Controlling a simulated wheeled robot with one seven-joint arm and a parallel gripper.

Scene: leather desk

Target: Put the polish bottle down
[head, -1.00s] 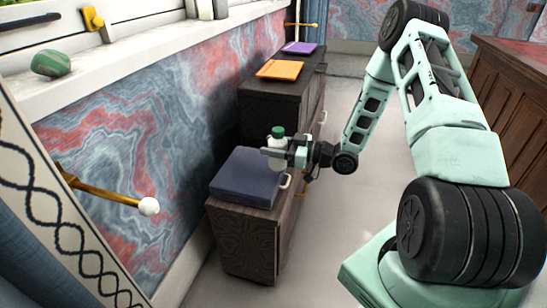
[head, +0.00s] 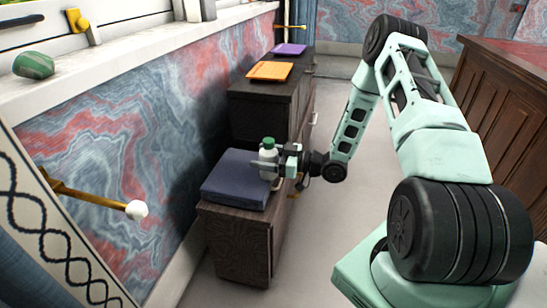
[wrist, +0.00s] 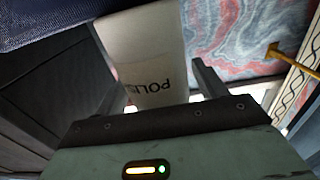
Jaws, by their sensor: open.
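The polish bottle (head: 268,160) is white with a green cap. It is upright at the right edge of the dark blue box (head: 228,182), and its base is partly hidden. My gripper (head: 270,168) is around the bottle from the right, with its jaws open. In the wrist view the white bottle (wrist: 150,50), with upside-down dark lettering, lies between the two spread fingers of my gripper (wrist: 155,88). The blue surface (wrist: 40,15) fills the top left corner there.
The box rests on a low dark wooden cabinet (head: 240,245). A taller black cabinet (head: 265,110) behind it carries an orange tray (head: 270,71) and a purple one (head: 290,50). A marbled wall stands on the left.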

